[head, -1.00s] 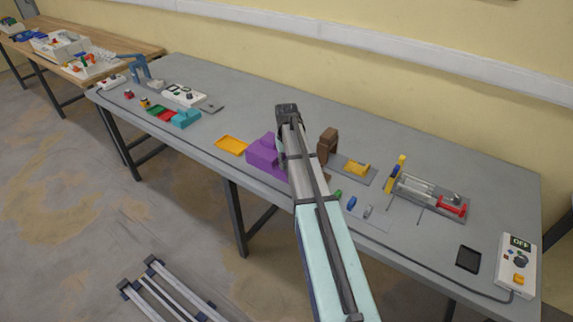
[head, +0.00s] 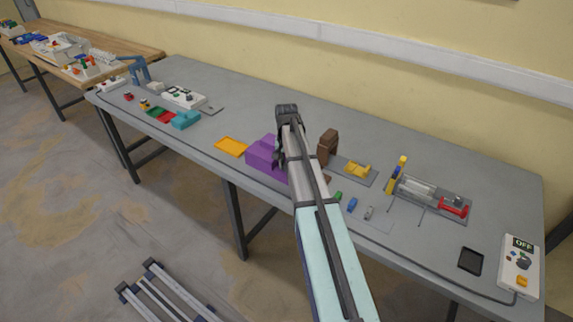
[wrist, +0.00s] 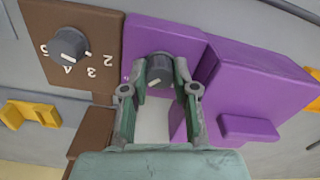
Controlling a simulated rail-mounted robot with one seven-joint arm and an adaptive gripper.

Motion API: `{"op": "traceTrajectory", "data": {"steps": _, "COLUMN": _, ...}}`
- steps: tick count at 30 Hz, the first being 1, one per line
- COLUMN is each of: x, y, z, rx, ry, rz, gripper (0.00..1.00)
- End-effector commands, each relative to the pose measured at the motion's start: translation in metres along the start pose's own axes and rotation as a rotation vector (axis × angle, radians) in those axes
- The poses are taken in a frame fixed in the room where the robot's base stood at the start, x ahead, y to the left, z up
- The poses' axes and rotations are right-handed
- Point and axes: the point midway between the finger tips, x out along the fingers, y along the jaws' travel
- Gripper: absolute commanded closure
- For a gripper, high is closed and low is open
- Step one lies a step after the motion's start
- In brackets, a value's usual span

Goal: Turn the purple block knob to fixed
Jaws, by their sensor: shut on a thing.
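The purple block (head: 262,154) stands on the grey table, with my arm in front of part of it in the head view. In the wrist view the purple block (wrist: 236,85) has a flat panel with a dark grey round knob (wrist: 159,75). My gripper (wrist: 159,85) has its two fingers on either side of this knob and is shut on it. The knob's pale mark shows between the fingers, but the fingers hide most of the panel's lettering, so its setting cannot be read.
A brown block (wrist: 75,45) with a numbered grey knob (wrist: 68,46) stands close left of the purple one in the wrist view. A yellow tray (head: 231,147) lies left of the purple block in the head view. A yellow part on a grey plate (head: 357,170) lies to the right.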

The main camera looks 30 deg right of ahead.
Motion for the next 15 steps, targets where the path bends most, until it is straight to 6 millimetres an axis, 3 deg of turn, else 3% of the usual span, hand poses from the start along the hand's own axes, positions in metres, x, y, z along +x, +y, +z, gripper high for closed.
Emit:
{"op": "traceTrajectory", "data": {"steps": 12, "x": 0.0011, "y": 0.0006, "z": 0.0011, "rx": 0.011, "ry": -0.003, "rz": 0.002, "gripper": 1.0}}
{"op": "traceTrajectory", "data": {"steps": 13, "x": 0.0011, "y": 0.0006, "z": 0.0011, "rx": 0.01, "ry": -0.003, "rz": 0.002, "gripper": 0.69}}
{"op": "traceTrajectory", "data": {"steps": 15, "x": 0.001, "y": 0.0006, "z": 0.001, "rx": 0.01, "ry": -0.003, "rz": 0.001, "gripper": 0.47}}
